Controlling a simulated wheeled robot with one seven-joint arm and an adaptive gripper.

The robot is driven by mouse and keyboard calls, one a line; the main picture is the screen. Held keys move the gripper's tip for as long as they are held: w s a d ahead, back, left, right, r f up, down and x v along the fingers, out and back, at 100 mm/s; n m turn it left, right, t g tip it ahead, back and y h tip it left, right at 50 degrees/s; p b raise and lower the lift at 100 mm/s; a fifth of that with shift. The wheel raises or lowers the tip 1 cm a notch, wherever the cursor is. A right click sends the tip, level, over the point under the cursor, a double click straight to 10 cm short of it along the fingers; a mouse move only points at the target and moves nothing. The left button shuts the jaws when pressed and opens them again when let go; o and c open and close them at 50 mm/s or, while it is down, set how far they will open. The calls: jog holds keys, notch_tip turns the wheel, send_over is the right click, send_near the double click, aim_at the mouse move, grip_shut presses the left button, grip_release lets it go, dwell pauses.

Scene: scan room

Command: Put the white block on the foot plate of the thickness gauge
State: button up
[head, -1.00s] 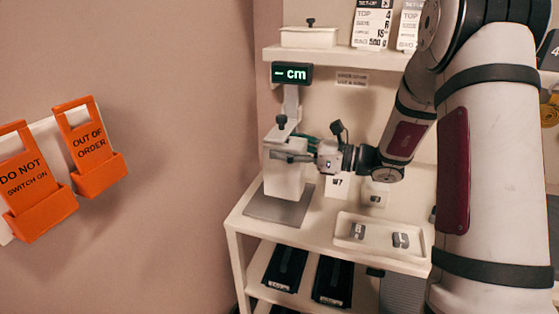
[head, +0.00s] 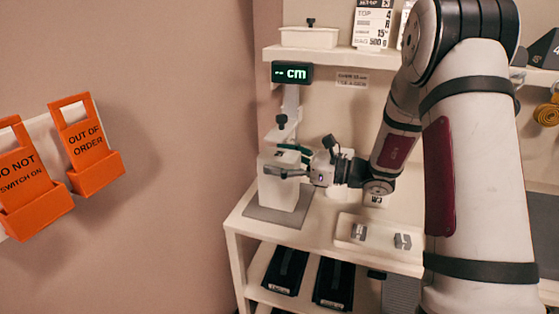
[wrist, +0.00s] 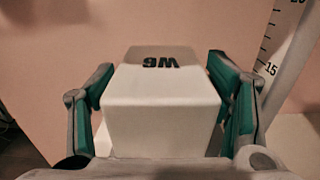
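The white block (head: 283,193) stands upright over the grey foot plate (head: 264,216) of the thickness gauge (head: 281,133), and its base appears to rest there. The gauge's slider is above the block's top, and its display (head: 292,73) shows dashes and "cm". In the wrist view the block (wrist: 163,125) carries the mark W6, upside down. My gripper (head: 288,172) is at the block's upper part, one finger on each side. In the wrist view the gripper (wrist: 163,85) shows narrow gaps between its green pads and the block, so it looks slightly open.
A tray (head: 352,243) with grey metal pieces lies right of the plate. A shelf (head: 330,58) with a lidded box (head: 309,37) is above. Black bins (head: 287,271) sit below. Orange sign holders (head: 95,170) hang on the left wall.

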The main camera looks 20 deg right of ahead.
jog(key=shift+r, duration=0.15)
jog(key=shift+s+d, duration=0.15)
jog(key=shift+d, duration=0.1)
jog(key=p+v, duration=0.2)
jog(key=v, duration=0.9)
jog(key=s+a+r+n+g+h, duration=0.2)
jog(key=s+a+r+n+g, duration=0.2)
jog(key=s+a+n+g, duration=0.35)
jog(key=s+a+r+n+g+h, duration=0.1)
jog(key=s+a+r+n+g, duration=0.25)
jog(key=s+a+n, duration=0.45)
jog(key=s+d+f+n+h, duration=0.1)
jog(key=s+d+n+h, duration=0.2)
jog(key=s, duration=0.6)
jog(key=s+d+f+n+t+h, duration=0.1)
jog(key=s+d+n+h, duration=0.2)
jog(key=s+n+h, duration=0.3)
jog(key=s+h, duration=0.2)
jog(key=s, duration=0.2)
jog(key=shift+d+t+h, duration=0.25)
jog(key=shift+t+h, duration=0.05)
jog(key=shift+f+n, duration=0.1)
jog(key=shift+n, duration=0.15)
